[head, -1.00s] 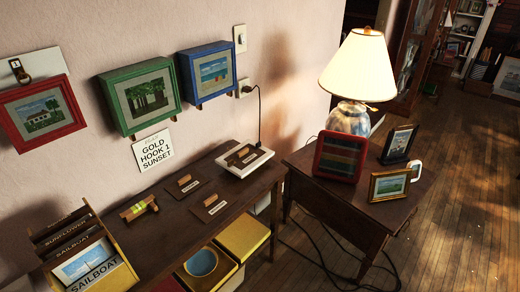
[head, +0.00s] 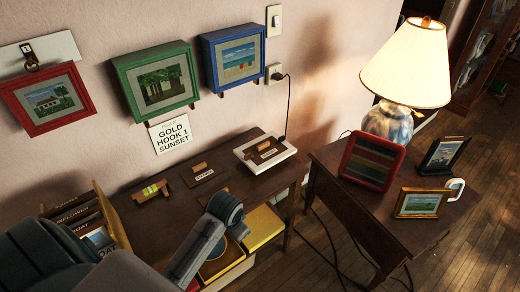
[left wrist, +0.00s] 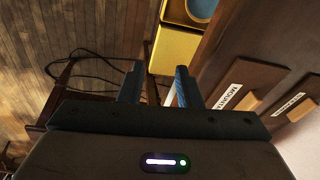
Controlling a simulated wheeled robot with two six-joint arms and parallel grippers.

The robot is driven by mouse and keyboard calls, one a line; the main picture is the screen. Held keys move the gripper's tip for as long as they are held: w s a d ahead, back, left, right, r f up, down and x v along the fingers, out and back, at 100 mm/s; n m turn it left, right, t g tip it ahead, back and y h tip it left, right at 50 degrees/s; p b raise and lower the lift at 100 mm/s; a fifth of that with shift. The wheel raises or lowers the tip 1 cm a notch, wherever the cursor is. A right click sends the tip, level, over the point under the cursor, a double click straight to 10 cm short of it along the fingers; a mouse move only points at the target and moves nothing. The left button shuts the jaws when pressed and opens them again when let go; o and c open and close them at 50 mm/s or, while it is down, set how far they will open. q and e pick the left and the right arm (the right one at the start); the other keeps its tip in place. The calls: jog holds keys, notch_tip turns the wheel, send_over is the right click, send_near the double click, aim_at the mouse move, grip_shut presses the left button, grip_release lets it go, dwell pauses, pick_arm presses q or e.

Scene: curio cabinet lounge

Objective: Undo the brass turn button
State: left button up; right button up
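I cannot make out a brass turn button in either view. A red-framed panel (head: 373,161) with dark horizontal bands leans on the side table, and a gold frame (head: 422,203) stands in front of it. On the wall, a red picture frame (head: 48,98) hangs below a dark hook. My left arm crosses the lower left of the head view, but its fingers cannot be made out there. In the left wrist view my left gripper (left wrist: 158,86) is open, with nothing between its fingers, near the cabinet's labelled boards. My right gripper is not in view.
A lit lamp (head: 408,65) and a dark frame (head: 444,155) stand on the side table (head: 345,200). Yellow bins (head: 262,228) are below. Cables hang between the tables. Green (head: 155,84) and blue (head: 233,58) box frames hang on the wall.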

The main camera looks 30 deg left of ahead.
aim_at(246, 156)
pick_arm(q)
jog(key=shift+m+g, duration=0.5)
jog(key=shift+g, duration=0.1)
jog(key=w+a+r, duration=0.1)
jog(key=w, duration=0.4)
jog(key=w+a+r, duration=0.2)
jog(key=w, duration=0.3)
jog(key=w+a+r, duration=0.2)
jog(key=w, duration=0.2)
jog(key=shift+w+a, duration=0.2)
jog(key=shift+w, duration=0.2)
jog(key=w+a+r+g+h, duration=0.1)
jog(key=w+a+r, duration=0.5)
jog(key=w+r, duration=0.5)
jog(key=shift+m, duration=0.4)
jog(key=f, duration=0.3)
jog(key=f+p, duration=0.1)
jog(key=f, duration=0.3)
jog(key=f+p, duration=0.1)
jog(key=f, duration=0.2)
jog(key=shift+w+a+f, duration=0.15)
jog(key=shift+w+a, duration=0.05)
jog(key=shift+w, duration=0.05)
jog(key=shift+c, duration=0.2)
grip_shut()
